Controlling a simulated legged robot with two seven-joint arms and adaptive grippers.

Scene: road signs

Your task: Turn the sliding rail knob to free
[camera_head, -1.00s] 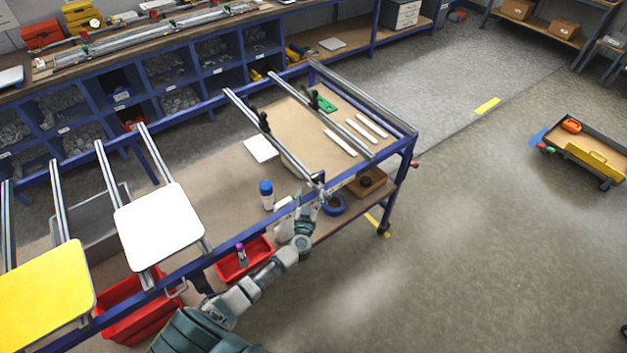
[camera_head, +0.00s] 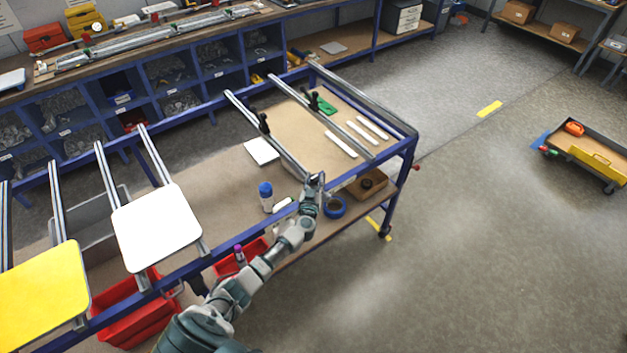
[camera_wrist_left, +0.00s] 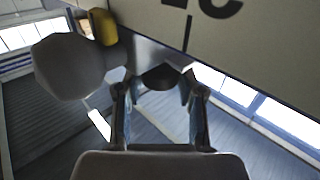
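In the head view, a grey metal sliding rail (camera_head: 283,152) crosses the blue-framed table. Its near end is at the front edge, where my left gripper (camera_head: 316,182) is and covers the knob area. In the left wrist view, a dark rounded part (camera_wrist_left: 160,77), which looks like the knob, sits between the fingertips of my left gripper (camera_wrist_left: 160,90). The fingers stand apart on either side of it, and I see no clear contact. The knob's setting cannot be read. My right gripper is not in view.
A white sign plate (camera_head: 157,226) and a yellow one (camera_head: 40,294) rest on rails at the left. A blue-capped bottle (camera_head: 266,197), blue tape roll (camera_head: 335,206) and red bins (camera_head: 130,314) are close to my arm.

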